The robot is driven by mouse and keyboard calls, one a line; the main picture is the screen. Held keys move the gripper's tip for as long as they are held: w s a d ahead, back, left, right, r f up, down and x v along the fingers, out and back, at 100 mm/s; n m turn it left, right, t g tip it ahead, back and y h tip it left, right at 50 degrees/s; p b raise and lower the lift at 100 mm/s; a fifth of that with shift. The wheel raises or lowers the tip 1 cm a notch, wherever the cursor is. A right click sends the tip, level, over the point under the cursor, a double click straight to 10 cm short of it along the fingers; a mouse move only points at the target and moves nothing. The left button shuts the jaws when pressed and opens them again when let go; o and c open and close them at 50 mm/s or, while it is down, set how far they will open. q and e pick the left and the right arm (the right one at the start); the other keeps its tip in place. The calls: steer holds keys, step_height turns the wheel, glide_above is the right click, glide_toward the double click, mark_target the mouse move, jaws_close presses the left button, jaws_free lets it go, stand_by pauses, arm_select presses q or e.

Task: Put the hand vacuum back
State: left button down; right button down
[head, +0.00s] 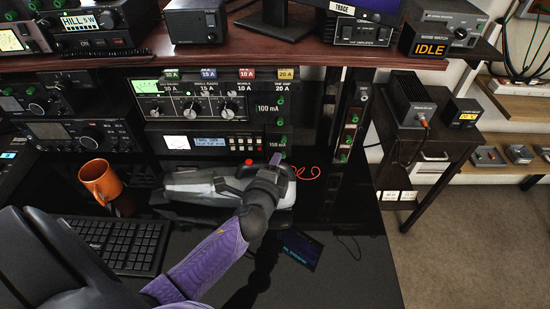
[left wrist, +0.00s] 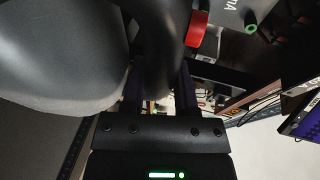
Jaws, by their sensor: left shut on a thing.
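The hand vacuum (head: 195,187), with a pale grey body and a red part near its handle, is over the black desk, its length running left to right in the head view. My left gripper (head: 272,178) is at its right end and covers part of it. In the left wrist view the gripper (left wrist: 160,88) is shut on the vacuum's dark handle (left wrist: 158,35), with the smooth grey body (left wrist: 60,50) filling the left side. Whether the vacuum touches the desk is hard to tell. My right gripper is out of view.
An orange mug (head: 100,181) and a black keyboard (head: 122,245) are to the left. Radio units (head: 200,105) stand behind under a wooden shelf (head: 300,40). A red cord (head: 305,173) is right of the gripper. The desk front (head: 350,275) is mostly clear; a side cart (head: 430,150) stands right.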

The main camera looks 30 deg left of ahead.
arm_select(q)
steer(key=shift+c, duration=1.9)
jaws_free()
steer(key=shift+f, duration=0.15)
steer(key=shift+s+d, duration=0.1)
steer(key=shift+s, duration=0.05)
steer(key=p+v, duration=0.1)
steer(key=v, duration=1)
steer(key=shift+s+r, duration=0.3)
steer(key=shift+s, duration=0.05)
